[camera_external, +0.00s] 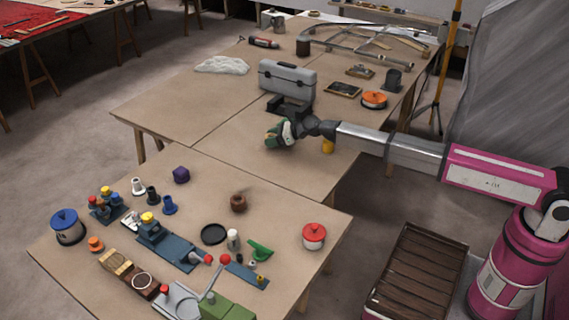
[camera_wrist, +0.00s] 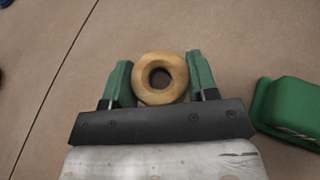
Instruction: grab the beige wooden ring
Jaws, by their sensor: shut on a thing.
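The beige wooden ring (camera_wrist: 143,80) is between the two green fingers of my gripper (camera_wrist: 160,72) in the wrist view. The fingers are shut on its left and right sides, and its dark centre hole faces the camera. In the external view my gripper (camera_external: 277,134) is over the middle table, in front of the grey toolbox. I cannot make out the ring clearly there, and I cannot tell how far it is above the table top.
The grey toolbox (camera_external: 287,80) stands close behind my gripper. A green object (camera_wrist: 290,112) lies right of the gripper in the wrist view. The front table (camera_external: 275,205) holds many parts; the middle table's left side is mostly clear.

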